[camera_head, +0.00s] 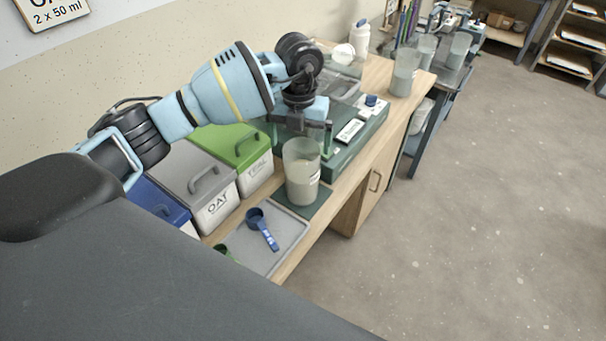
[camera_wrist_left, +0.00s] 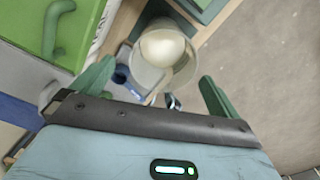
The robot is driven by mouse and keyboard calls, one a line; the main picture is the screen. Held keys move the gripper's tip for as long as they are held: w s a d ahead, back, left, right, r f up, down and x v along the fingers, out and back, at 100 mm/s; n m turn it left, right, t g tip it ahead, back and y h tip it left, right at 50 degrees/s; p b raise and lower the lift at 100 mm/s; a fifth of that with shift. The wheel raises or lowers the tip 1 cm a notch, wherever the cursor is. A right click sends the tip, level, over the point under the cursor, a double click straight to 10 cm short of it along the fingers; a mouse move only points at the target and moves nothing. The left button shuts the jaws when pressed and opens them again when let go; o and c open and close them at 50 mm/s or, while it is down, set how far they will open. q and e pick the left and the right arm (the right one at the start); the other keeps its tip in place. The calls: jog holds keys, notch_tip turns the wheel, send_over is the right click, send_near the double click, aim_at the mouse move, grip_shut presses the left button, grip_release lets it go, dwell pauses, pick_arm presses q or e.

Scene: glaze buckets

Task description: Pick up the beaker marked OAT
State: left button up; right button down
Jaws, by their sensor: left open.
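A clear beaker (camera_head: 302,178) with pale contents stands upright on a dark green mat (camera_head: 318,205). A small label shows on its side, but I cannot read it. My left gripper (camera_head: 303,138) is open and empty, just above and behind this beaker. In the left wrist view the beaker (camera_wrist_left: 160,75) shows from above between the open green fingers (camera_wrist_left: 155,78), apart from them. The grey-lidded bin (camera_head: 213,212) marked OAT stands to the left. My right gripper is not in view.
A grey tray (camera_head: 283,258) with a blue scoop (camera_head: 262,228) lies in front. A green-lidded bin (camera_head: 258,178) and a blue-lidded bin (camera_head: 160,205) flank the OAT bin. A green scale-like case (camera_head: 345,158) sits behind the beaker. Another beaker (camera_head: 403,75) stands farther back.

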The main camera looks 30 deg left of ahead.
aim_at(302, 159)
pick_arm(q)
notch_tip(302, 159, down, 2)
jog(key=shift+w+f, duration=0.15)
jog(key=shift+d+f, duration=0.15)
jog(key=shift+f, duration=2.4)
jog(key=shift+w+r, duration=0.1)
jog(key=c, duration=2)
jog(key=shift+o, duration=0.2)
jog(key=shift+r, duration=0.2)
